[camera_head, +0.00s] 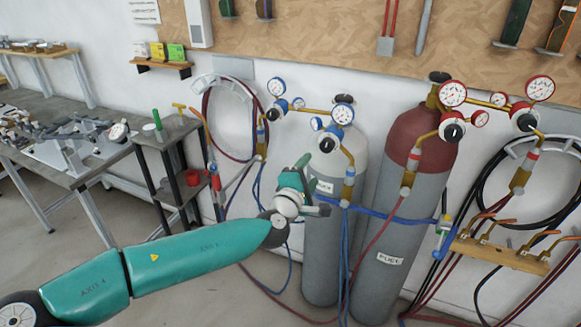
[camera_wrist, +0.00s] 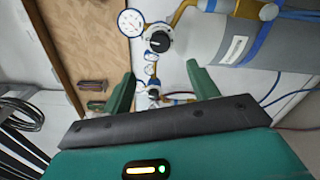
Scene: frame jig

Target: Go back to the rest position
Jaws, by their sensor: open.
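My gripper (camera_wrist: 161,72) is open in the wrist view, its two green fingers spread apart with nothing held between them. Beyond the fingers are a pressure gauge (camera_wrist: 131,22), a black regulator knob (camera_wrist: 159,41) and a grey cylinder (camera_wrist: 235,48). In the head view my teal arm reaches from the lower left to the middle, and its gripper is in front of the grey cylinder (camera_head: 320,240) and left of the red-topped cylinder (camera_head: 395,250). I cannot tell how far the gripper is from the cylinder.
A blue strap (camera_head: 385,213) crosses both cylinders. Hoses hang around them, and a wooden torch rack (camera_head: 500,255) stands at the right. A workbench (camera_head: 75,165) with a metal jig and a small dark stand (camera_head: 170,140) are at the left. Floor shows left of the cylinders.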

